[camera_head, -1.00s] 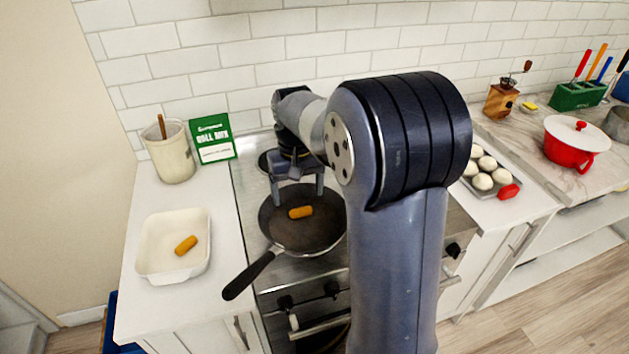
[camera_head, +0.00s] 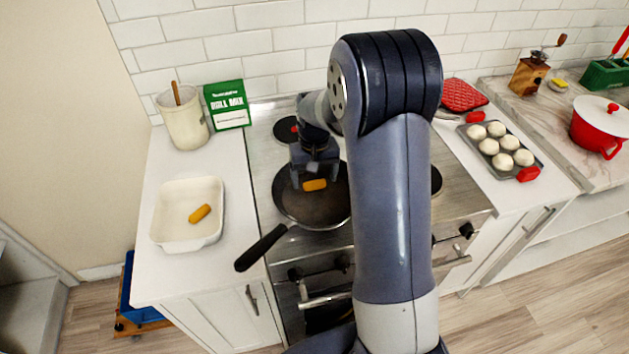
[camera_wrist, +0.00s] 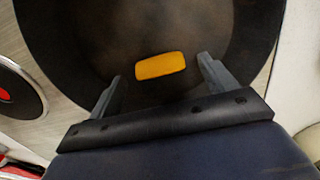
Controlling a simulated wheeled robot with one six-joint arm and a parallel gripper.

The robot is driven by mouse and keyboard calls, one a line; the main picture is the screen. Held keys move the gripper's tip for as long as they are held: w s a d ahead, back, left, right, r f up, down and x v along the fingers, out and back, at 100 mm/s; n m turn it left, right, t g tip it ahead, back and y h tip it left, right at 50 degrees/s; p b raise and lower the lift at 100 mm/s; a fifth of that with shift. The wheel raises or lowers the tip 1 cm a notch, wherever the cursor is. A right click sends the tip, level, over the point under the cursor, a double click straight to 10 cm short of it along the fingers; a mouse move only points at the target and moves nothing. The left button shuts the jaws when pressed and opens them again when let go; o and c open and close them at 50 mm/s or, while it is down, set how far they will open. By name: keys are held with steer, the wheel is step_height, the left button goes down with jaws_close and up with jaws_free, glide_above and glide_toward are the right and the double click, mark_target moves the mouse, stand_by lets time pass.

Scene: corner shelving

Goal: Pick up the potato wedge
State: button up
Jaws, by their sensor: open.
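One potato wedge (camera_head: 314,185), orange-yellow and oblong, lies in the dark frying pan (camera_head: 312,212) on the stove. A second potato wedge (camera_head: 200,213) lies in the white baking dish (camera_head: 166,232) on the left counter. My gripper (camera_head: 315,172) is open over the pan, its fingers pointing down at the wedge there. In the wrist view, the pan's wedge (camera_wrist: 160,65) lies just beyond and between the two spread fingertips (camera_wrist: 160,70), with nothing held. The height gap between the fingertips and the wedge is hard to judge.
The pan's black handle (camera_head: 262,247) sticks out to the front left. A utensil crock (camera_head: 184,122) and a green box (camera_head: 228,106) stand behind the dish. A tray of white balls (camera_head: 500,145) and a red pot (camera_head: 600,127) are on the right.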

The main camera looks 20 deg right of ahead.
steer(key=shift+f, duration=0.5)
steer(key=c, duration=1.1)
